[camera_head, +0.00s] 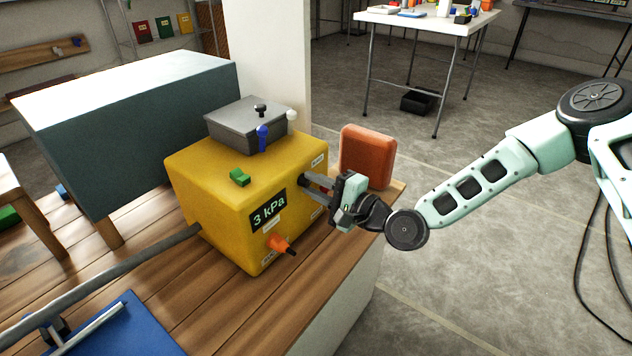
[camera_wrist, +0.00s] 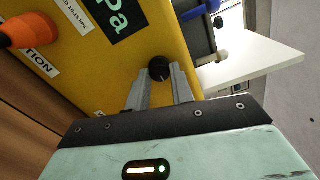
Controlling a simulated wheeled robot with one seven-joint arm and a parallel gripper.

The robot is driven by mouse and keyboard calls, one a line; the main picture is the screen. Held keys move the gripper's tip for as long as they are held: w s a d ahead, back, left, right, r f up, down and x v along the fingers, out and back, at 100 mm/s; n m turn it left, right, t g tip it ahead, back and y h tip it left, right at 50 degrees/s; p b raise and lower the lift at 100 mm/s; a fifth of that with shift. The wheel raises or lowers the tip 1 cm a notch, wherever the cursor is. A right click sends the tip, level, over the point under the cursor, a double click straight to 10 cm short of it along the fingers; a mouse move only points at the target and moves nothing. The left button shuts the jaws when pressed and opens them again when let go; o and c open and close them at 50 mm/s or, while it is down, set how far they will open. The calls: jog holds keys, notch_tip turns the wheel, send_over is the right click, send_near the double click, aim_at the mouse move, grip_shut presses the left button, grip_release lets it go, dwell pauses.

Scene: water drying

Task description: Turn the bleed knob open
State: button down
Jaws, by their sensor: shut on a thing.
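The yellow box (camera_head: 215,185) stands on the wooden bench with a display reading 3 kPa (camera_head: 268,208). A small round black knob (camera_wrist: 160,68) with a pale pointer mark sits on its display face; I take it as the bleed knob. In the head view the knob (camera_head: 303,179) is partly hidden at my fingertips. My gripper (camera_head: 310,184) reaches in from the right. In the wrist view my gripper (camera_wrist: 159,82) has its two fingers on either side of the knob, shut on it. The small label above the knob is too small to read surely.
An orange handle (camera_head: 280,244) sticks out low on the same face. A grey box (camera_head: 245,123) with small levers and a green switch (camera_head: 240,177) are on top. A red-orange case (camera_head: 367,157) stands close behind my gripper. A grey hose (camera_head: 120,268) runs left.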

jog(key=shift+m, duration=0.3)
dwell(0.4)
jog(key=c, duration=1.2)
grip_release()
jog(key=shift+s, duration=0.1)
jog(key=p+v, duration=0.2)
jog(key=v, duration=1.5)
jog(key=shift+s+f, duration=0.1)
jog(key=shift+f, duration=0.05)
